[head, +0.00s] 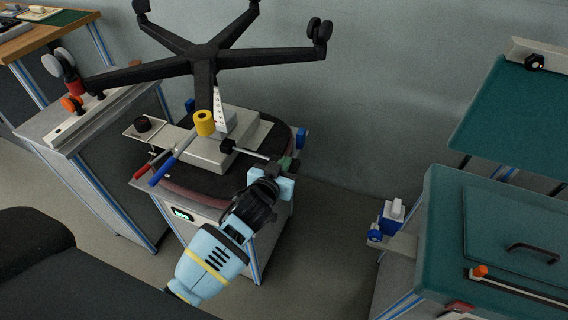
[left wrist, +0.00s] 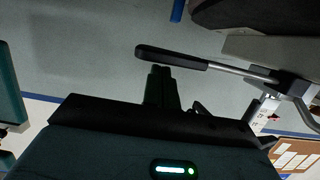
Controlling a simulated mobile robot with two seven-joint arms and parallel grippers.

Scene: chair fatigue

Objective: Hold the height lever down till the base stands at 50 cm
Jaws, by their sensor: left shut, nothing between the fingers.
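An upturned chair stands on a stand, its black five-armed base (head: 204,54) on top. A white scale (head: 219,108) runs down beside the column; its reading is too small to tell. The height lever (head: 247,153) is a thin metal rod sticking out right from the chair's mechanism (head: 208,153). In the left wrist view the lever's black grip (left wrist: 170,57) shows in full. My left gripper (head: 266,178) is shut and empty at the lever's outer end. Its fingertips (left wrist: 162,70) overlap the grip in the wrist view; I cannot tell whether they touch. My right gripper is not in view.
A grey bench (head: 62,127) stands left. A green-topped cabinet (head: 447,205) stands right, with open floor (head: 335,235) between.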

